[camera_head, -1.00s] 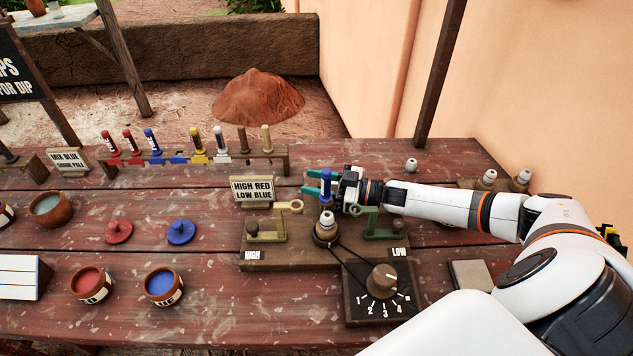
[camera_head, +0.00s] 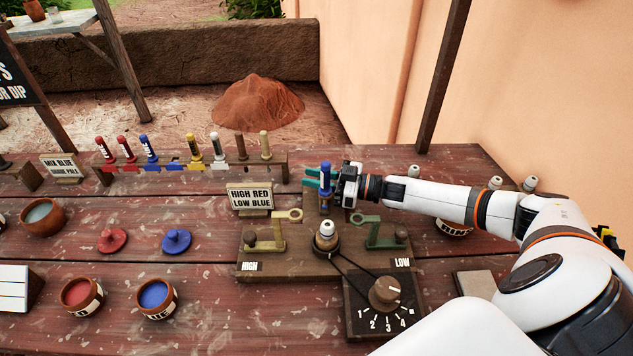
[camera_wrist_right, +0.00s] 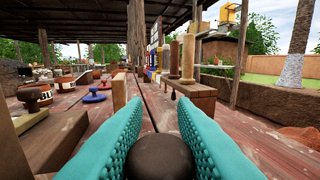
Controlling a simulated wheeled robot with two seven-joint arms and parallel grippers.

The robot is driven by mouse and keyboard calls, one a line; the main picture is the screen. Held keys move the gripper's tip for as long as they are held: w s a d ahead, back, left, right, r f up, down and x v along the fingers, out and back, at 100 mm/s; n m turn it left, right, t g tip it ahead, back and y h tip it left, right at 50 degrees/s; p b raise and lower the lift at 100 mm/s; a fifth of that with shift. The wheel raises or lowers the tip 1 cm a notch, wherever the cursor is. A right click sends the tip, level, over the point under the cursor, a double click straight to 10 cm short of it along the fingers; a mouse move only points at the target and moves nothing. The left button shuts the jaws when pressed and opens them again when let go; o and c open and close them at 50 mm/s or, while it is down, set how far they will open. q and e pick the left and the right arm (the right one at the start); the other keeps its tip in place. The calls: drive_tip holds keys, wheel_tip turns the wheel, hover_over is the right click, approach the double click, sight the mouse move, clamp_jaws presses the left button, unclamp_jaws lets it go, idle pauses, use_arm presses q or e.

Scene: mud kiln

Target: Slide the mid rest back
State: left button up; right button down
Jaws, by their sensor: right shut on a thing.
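The mid rest (camera_head: 325,208) is a wooden piece at the back middle of the wooden stand (camera_head: 290,270), behind the white-topped bead (camera_head: 326,230) on its spindle. A blue-handled tool (camera_head: 325,178) stands upright at the mid rest, apart from the bead. My right gripper (camera_head: 313,179), with teal fingers, is at the mid rest from the right, behind the blue tool. In the right wrist view its fingers close around a dark brown round knob (camera_wrist_right: 161,157); the knob is hidden in the head view. My left gripper is out of view.
The left rest (camera_head: 268,232) and green right rest (camera_head: 380,234) flank the spindle. A numbered dial (camera_head: 384,293) stands in front. A sign (camera_head: 250,196) is left of my gripper. A rack of coloured tools (camera_head: 190,165) stands behind left.

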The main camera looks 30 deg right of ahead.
drive_tip(key=shift+w+d+r, duration=0.2)
drive_tip(key=c, duration=1.4)
unclamp_jaws()
drive_tip(key=shift+o, duration=1.1)
drive_tip(key=shift+w+f, duration=0.1)
drive_tip(key=shift+f, duration=0.05)
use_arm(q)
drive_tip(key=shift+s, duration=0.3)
use_arm(e)
drive_tip(key=shift+s+d, duration=0.15)
drive_tip(key=shift+s, duration=0.15)
drive_tip(key=b+v, duration=0.1)
drive_tip(key=v, duration=0.6)
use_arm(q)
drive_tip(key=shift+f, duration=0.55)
